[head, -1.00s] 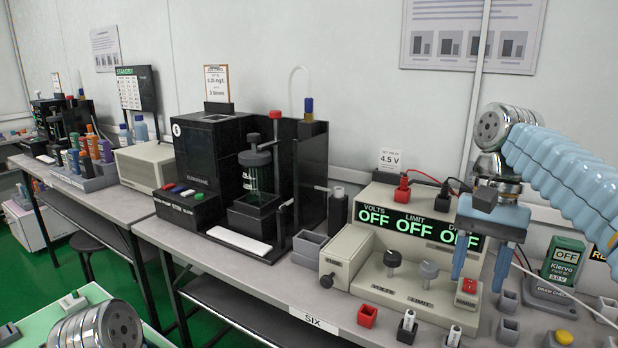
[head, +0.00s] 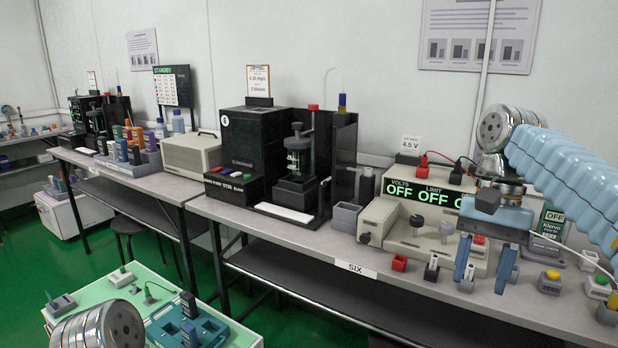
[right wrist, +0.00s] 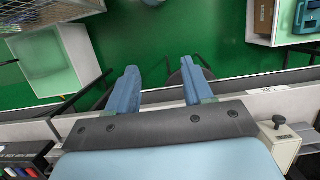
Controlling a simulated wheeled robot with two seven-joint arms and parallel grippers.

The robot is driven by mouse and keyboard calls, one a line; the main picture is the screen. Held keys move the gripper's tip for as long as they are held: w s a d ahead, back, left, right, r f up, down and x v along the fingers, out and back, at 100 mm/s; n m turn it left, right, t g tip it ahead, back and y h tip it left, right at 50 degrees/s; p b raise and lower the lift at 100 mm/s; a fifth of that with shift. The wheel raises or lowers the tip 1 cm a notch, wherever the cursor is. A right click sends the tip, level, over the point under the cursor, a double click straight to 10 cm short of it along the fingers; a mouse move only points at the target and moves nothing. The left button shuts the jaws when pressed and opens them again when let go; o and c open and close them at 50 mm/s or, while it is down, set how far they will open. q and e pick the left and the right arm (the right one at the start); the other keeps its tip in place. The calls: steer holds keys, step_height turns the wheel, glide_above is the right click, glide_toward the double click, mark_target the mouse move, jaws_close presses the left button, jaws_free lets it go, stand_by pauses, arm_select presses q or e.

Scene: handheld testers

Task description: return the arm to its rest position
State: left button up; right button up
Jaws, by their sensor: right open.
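My right arm comes in from the right in the head view. Its gripper (head: 483,268) hangs in front of the bench's front edge, with blue fingers apart and nothing between them. In the right wrist view the two blue fingers (right wrist: 158,92) are spread, with green floor and the bench edge behind them. Of my left arm only a silver rounded part shows at the bottom left of the head view; the left gripper is out of view.
The bench (head: 300,235) carries a power supply (head: 425,236) reading OFF, a black test rig (head: 258,150) and small grey holders. A pale green-topped cart (head: 92,292) with a blue tray (head: 215,328) stands at lower left. Green floor lies between.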

steer(key=w+a+f+n, duration=0.1)
steer(key=w+a+f, duration=0.15)
steer(key=f, duration=0.95)
steer(key=w+a+f+n+t+y, duration=0.15)
steer(key=a+f, duration=0.25)
steer(key=f, duration=0.8)
steer(key=w+a+f+n+g, duration=0.1)
steer(key=w+a+f, duration=0.2)
steer(key=f, duration=0.8)
steer(key=s+a+f+t, duration=0.1)
steer(key=s+a+f, duration=0.2)
steer(key=s+f, duration=0.6)
steer(key=s+a+f+n+t+y, duration=0.1)
steer(key=s+a+f, duration=0.1)
steer(key=s+f, duration=0.7)
step_height(320, 180, down, 3)
steer(key=shift+s+a+t, duration=0.2)
steer(key=shift+a+t, duration=0.15)
steer(key=shift+a, duration=0.05)
